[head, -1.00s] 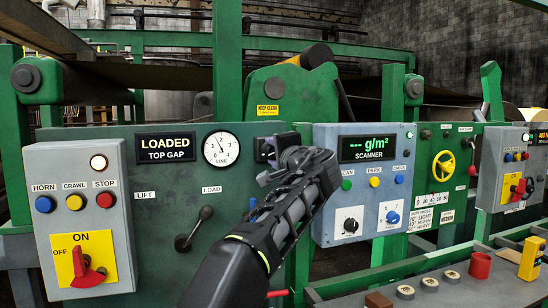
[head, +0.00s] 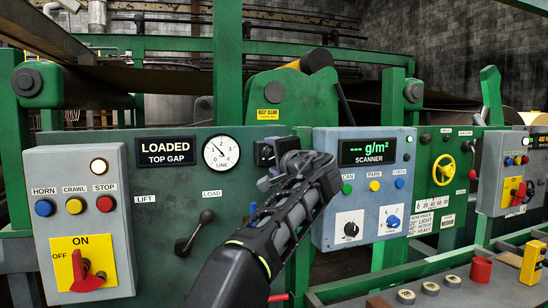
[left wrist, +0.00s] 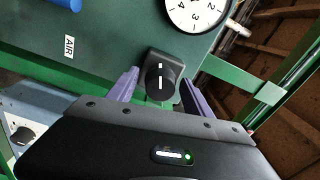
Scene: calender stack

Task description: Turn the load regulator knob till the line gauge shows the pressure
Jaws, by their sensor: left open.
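The load regulator knob (left wrist: 160,80) is a round black knob with a white line, on a dark square block on the green panel. In the head view the dark block (head: 264,151) shows just right of the line gauge (head: 221,152), a white dial whose needle seems to point to the upper left. The left wrist view cuts off the gauge (left wrist: 196,10) at the top. My left gripper (left wrist: 159,77) is open, its purple fingers on either side of the knob, with gaps visible. In the head view my left gripper (head: 272,168) partly hides the block. My right gripper is out of view.
A lift/load lever (head: 194,232) sticks out below left of my gripper. A grey button box (head: 83,222) stands at the left and the scanner box (head: 363,190) close at the right. A green rail (left wrist: 240,76) runs beside the panel.

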